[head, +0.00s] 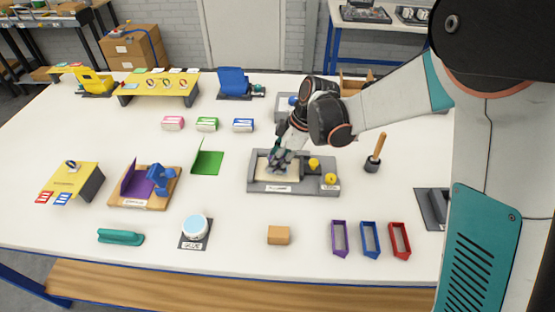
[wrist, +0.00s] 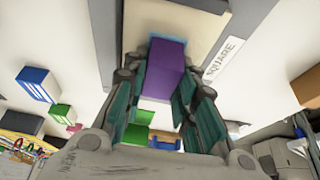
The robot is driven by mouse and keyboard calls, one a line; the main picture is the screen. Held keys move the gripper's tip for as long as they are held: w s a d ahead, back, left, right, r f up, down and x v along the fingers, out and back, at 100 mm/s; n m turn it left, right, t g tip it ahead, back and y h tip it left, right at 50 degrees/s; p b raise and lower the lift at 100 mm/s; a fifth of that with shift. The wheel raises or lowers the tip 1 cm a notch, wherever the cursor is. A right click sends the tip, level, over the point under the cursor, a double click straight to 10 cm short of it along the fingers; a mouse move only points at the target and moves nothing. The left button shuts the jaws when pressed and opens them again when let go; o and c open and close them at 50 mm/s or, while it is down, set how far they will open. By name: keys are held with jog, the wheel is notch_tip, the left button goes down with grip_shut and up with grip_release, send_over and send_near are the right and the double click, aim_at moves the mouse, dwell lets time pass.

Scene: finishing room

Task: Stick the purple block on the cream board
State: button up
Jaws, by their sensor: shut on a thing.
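My gripper (head: 279,158) is shut on the purple block (wrist: 165,70), held between the fingers in the wrist view. A light-blue edge shows around the block's far end. The cream board (head: 262,171) lies in a grey fixture (head: 300,187) with yellow knobs, near the table's middle. My gripper is over this board. In the wrist view the cream board (wrist: 200,22) is right behind the block's far end; I cannot tell whether they touch. A label reading "SQUARE" (wrist: 222,60) is beside it. In the head view the block is hidden by my gripper.
A glue pot (head: 195,227), a tan block (head: 278,235) and purple, blue and red frames (head: 370,239) lie along the front. A wooden board (head: 160,203) with a purple panel and a green angled piece (head: 207,162) are left.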

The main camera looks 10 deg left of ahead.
jog(key=o, duration=0.8)
jog(key=o, duration=0.3)
jog(key=shift+r, duration=0.2)
jog(key=shift+r+p, duration=2.55)
jog(key=shift+r, duration=1.3)
jog(key=shift+w, duration=0.1)
